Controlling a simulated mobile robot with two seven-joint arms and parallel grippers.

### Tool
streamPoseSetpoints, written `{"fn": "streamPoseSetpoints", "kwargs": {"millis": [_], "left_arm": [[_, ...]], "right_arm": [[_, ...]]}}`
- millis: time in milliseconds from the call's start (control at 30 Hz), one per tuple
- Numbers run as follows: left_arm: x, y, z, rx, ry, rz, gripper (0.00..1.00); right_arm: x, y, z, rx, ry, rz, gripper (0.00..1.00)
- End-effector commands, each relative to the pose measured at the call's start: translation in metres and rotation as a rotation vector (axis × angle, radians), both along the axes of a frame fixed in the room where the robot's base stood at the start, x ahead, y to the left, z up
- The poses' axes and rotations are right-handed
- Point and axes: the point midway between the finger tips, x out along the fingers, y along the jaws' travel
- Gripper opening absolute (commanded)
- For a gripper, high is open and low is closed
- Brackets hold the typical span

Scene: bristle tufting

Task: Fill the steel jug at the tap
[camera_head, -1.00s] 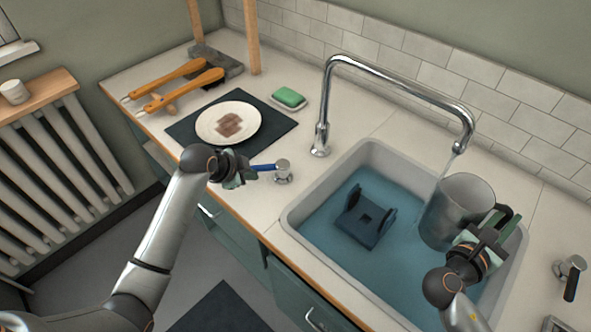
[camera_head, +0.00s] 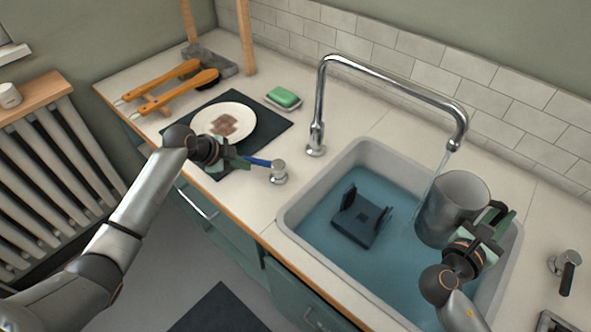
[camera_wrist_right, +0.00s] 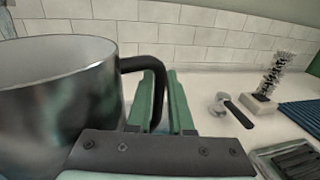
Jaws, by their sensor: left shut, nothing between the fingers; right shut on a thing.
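The steel jug (camera_head: 445,212) is upright over the right part of the sink, below the tap spout (camera_head: 455,140). My right gripper (camera_head: 489,232) is shut on its black handle, which the right wrist view shows between the fingers (camera_wrist_right: 160,100). A thin stream of water (camera_head: 441,168) falls from the spout to the jug's left rim; I cannot tell whether it goes inside. The jug's inner bottom and water level are hidden. My left gripper (camera_head: 238,160) is shut and empty at the end of the tap's blue lever (camera_head: 258,162); I cannot tell whether they touch.
The sink (camera_head: 292,215) holds bluish water and a dark bracket-like rack (camera_head: 362,217). Left of it are a plate (camera_head: 242,130) on a dark mat, a green soap (camera_head: 284,97) and orange-handled tools (camera_head: 180,90). A black-handled valve (camera_head: 567,268) stands right of the sink.

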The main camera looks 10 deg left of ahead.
Motion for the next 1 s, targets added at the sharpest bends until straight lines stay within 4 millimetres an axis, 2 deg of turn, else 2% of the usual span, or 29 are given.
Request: {"fn": "streamPoseSetpoints", "kwargs": {"millis": [233, 467, 733, 1000], "left_arm": [[-0.009, 0.002, 0.000, 0.002, 0.000, 0.001, 0.00], [-0.043, 0.005, -0.001, 0.004, 0.002, -0.001, 0.00], [-0.067, 0.032, 0.051, 0.004, -0.002, 0.000, 0.00], [-0.082, 0.045, 0.077, 0.002, 0.000, 0.001, 0.00]], "right_arm": [[0.000, 0.000, 0.001, 0.000, -0.003, 0.000, 0.00], [0.000, 0.000, 0.001, 0.000, -0.003, 0.000, 0.00], [0.000, 0.000, 0.001, 0.000, -0.003, 0.000, 0.00], [0.001, 0.000, 0.002, 0.000, -0.007, 0.000, 0.00]]}}
